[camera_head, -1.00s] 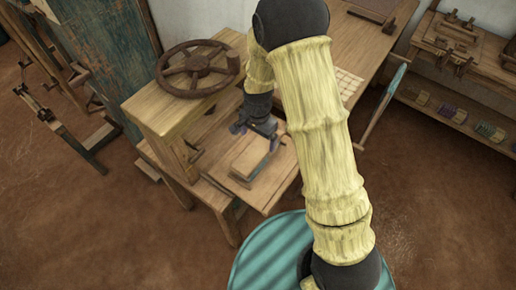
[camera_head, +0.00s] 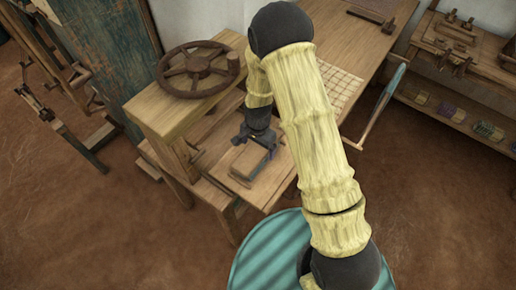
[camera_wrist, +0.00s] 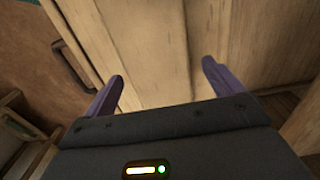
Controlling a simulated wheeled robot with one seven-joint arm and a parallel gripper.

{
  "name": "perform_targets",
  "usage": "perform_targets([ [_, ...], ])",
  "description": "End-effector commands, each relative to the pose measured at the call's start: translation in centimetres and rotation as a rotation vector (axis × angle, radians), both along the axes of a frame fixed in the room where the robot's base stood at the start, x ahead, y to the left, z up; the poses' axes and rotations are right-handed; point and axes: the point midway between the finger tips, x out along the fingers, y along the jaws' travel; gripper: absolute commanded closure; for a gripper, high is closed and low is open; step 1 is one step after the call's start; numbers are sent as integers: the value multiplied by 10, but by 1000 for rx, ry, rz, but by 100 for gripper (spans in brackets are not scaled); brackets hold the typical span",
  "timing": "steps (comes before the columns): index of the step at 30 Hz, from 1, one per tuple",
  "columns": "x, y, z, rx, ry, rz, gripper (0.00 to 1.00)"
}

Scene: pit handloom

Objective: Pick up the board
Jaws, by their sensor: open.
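A flat wooden board (camera_head: 246,166) lies on the low shelf of the wooden bench in the head view, partly hidden by my gripper. My gripper (camera_head: 256,142) is over the board's far part. In the wrist view, the two purple fingers of my gripper (camera_wrist: 163,72) are apart with nothing held between them. Pale wood fills the view beyond them, with seams running through it. I cannot tell from these frames whether the fingers touch the board.
A spoked wheel (camera_head: 198,69) lies on the raised bench block (camera_head: 165,118) left of my arm. A gridded panel (camera_head: 340,86) lies on the table behind my arm. A shelf unit (camera_head: 467,100) stands at right. A teal striped round top (camera_head: 268,258) is in front.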

Motion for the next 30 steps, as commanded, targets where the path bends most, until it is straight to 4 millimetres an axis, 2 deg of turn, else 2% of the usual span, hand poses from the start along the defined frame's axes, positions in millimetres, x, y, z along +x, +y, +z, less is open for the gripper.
perform_targets([
  [12,0,0,0,0,0,0,7],
  [20,0,0,0,0,0,0,58],
  [21,0,0,1,0,0,0,61],
  [30,0,0,5,0,-1,0,61],
])
